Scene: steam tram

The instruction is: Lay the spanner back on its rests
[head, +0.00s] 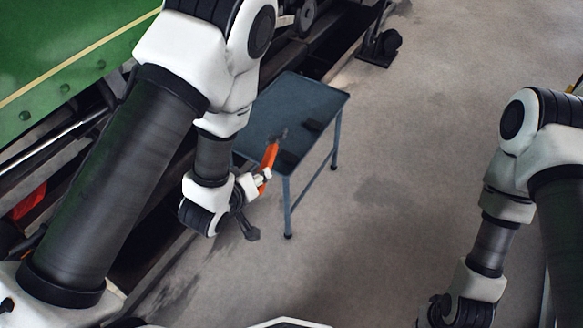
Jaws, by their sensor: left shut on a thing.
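The spanner (269,157) has an orange handle and a grey head pointing up and away. My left gripper (263,180) is shut on its orange handle, at the near edge of a blue-grey table. A dark grey forked piece shows below the gripper; I cannot tell whether it is the spanner's other end. Two dark blocks, which look like the rests, sit on the table top: a far one (313,125) and a near one (287,157). The spanner's head shows in front of the table top, left of the blocks. My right gripper (438,310) is partly visible at the bottom edge.
The blue-grey table (310,93) has thin legs and an otherwise bare top. The green tram (60,60) with its dark running gear stands along the left. A dark fitting (380,46) stands on the floor behind. The concrete floor (430,150) right of the table is clear.

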